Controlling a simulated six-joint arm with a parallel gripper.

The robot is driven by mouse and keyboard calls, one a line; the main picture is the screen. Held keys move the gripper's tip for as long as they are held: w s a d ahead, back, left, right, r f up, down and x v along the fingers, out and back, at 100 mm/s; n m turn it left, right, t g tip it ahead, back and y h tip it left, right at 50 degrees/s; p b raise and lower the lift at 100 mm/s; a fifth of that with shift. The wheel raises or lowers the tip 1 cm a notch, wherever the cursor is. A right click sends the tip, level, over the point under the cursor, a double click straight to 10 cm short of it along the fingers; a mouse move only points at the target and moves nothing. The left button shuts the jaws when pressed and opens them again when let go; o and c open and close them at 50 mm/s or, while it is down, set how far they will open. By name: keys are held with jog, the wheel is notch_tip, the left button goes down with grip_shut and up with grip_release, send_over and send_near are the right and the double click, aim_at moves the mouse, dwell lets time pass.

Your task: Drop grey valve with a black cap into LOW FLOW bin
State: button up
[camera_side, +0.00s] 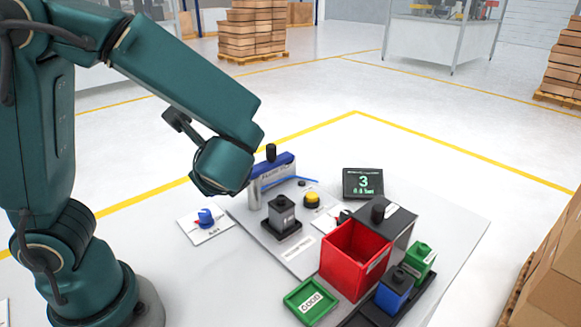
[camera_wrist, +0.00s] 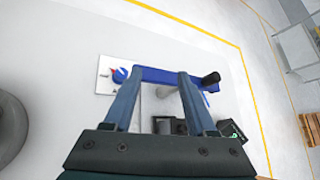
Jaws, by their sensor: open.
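A grey valve (camera_side: 282,215) with a dark top stands upright on a black base on the grey work plate, in front of a blue-topped press. My gripper shows in the wrist view (camera_wrist: 158,76), with its two fingers apart and nothing visibly held. In the side view the end of my arm is above and left of the valve, and the fingers are hidden. A red open bin (camera_side: 346,262) stands right of the valve, with a grey bin (camera_side: 402,226) behind it. A green tray (camera_side: 311,301) reads GOOD. I cannot read LOW FLOW on any bin.
The blue-topped press (camera_side: 271,170) has a black handle and stands close to my arm's end. A yellow button (camera_side: 312,199) and a display (camera_side: 363,183) showing 3 are behind the valve. A blue valve (camera_side: 394,290) and green valve (camera_side: 420,262) stand at right.

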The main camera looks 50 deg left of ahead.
aim_at(281, 200)
jog(key=w+d+f+m+t, duration=0.1)
jog(key=d+f+m+t, duration=0.1)
jog(key=d+m, duration=0.1)
jog(key=w+d+f+m+t, duration=0.2)
jog(key=d+m, duration=0.1)
jog(key=w+d+f+m+t, duration=0.1)
jog(key=d+f+m+t, duration=0.1)
jog(key=d+m, duration=0.1)
jog(key=shift+w+d+f+m, duration=0.2)
jog(key=shift+w+d+m, duration=0.05)
jog(key=shift+m, duration=0.25)
jog(key=shift+x, duration=2.35)
jog(key=shift+c, duration=0.4)
grip_shut()
